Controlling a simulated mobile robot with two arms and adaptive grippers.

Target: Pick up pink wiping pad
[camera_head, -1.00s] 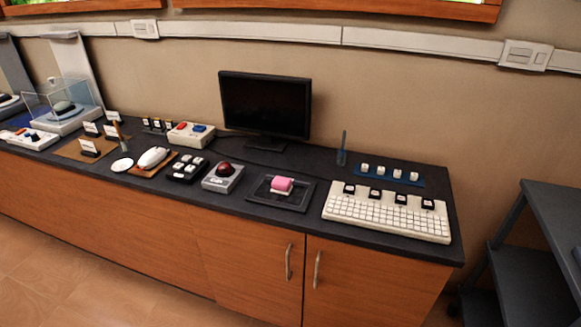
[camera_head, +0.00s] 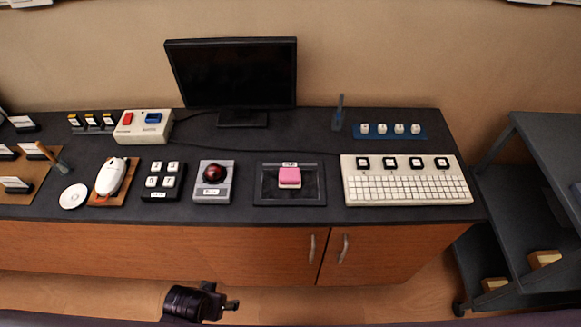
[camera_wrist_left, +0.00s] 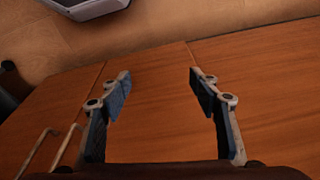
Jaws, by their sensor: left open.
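The pink wiping pad (camera_head: 289,177) is a small pink block lying in a dark square tray (camera_head: 262,197) on the black counter, between the red trackball and the white keyboard. A small label stands at the tray's back edge. My left gripper (camera_head: 232,304) shows at the bottom of the head view, in front of the cabinet and below the counter top, well apart from the pad. In the left wrist view the left gripper (camera_wrist_left: 155,95) is open and empty, with cabinet doors behind its fingers. The pad is outside the wrist view. My right gripper is not in view.
A trackball unit (camera_head: 213,191) stands left of the tray, and a keyboard (camera_head: 406,190) stands right of it. A monitor (camera_head: 232,72) is behind. The counter's front edge has a clear strip. A dark shelf cart (camera_head: 540,150) stands at the right.

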